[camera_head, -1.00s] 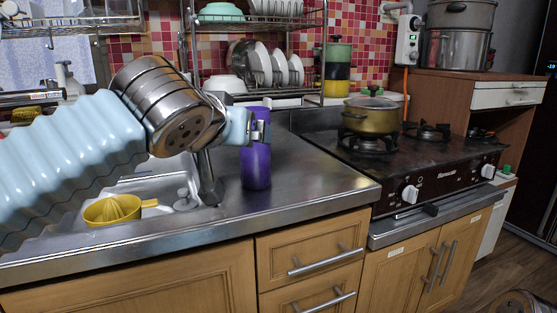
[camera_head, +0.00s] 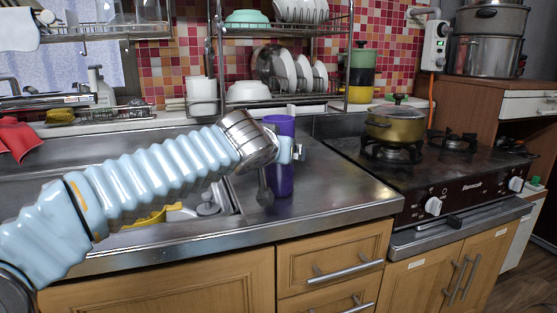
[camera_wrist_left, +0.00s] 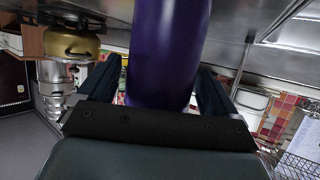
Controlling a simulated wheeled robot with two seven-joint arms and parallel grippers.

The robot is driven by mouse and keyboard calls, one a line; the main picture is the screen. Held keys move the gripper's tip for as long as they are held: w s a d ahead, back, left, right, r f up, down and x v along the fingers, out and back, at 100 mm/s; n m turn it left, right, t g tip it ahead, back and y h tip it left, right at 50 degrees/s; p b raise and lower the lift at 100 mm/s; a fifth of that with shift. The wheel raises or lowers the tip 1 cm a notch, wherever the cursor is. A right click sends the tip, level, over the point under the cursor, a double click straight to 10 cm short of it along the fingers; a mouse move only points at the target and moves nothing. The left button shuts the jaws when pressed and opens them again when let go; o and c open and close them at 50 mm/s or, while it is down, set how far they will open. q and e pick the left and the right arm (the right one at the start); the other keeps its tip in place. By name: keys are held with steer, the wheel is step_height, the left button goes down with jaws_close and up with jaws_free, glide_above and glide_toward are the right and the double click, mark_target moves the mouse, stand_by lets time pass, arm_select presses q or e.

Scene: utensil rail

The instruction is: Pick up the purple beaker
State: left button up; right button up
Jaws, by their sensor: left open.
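The purple beaker (camera_head: 280,180) stands upright on the steel counter (camera_head: 335,195), between the sink and the stove. In the head view my left gripper (camera_head: 291,150) is at the upper part of the beaker, and my wrist hides some of its left side. In the left wrist view the purple beaker (camera_wrist_left: 168,50) fills the space between the two dark fingers of my left gripper (camera_wrist_left: 160,85). The fingers are open on either side of it, with a small gap showing on the left. My right gripper is not in view.
A yellow-brown lidded pot (camera_head: 393,124) sits on the stove (camera_head: 430,175) to the right. A dish rack (camera_head: 290,100) with white plates and bowls stands behind the beaker. A yellow juicer (camera_head: 152,217) is partly hidden in the sink behind my arm. The counter right of the beaker is clear.

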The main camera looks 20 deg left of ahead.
arm_select(q)
steer(key=c, duration=1.1)
steer(key=shift+c, duration=0.2)
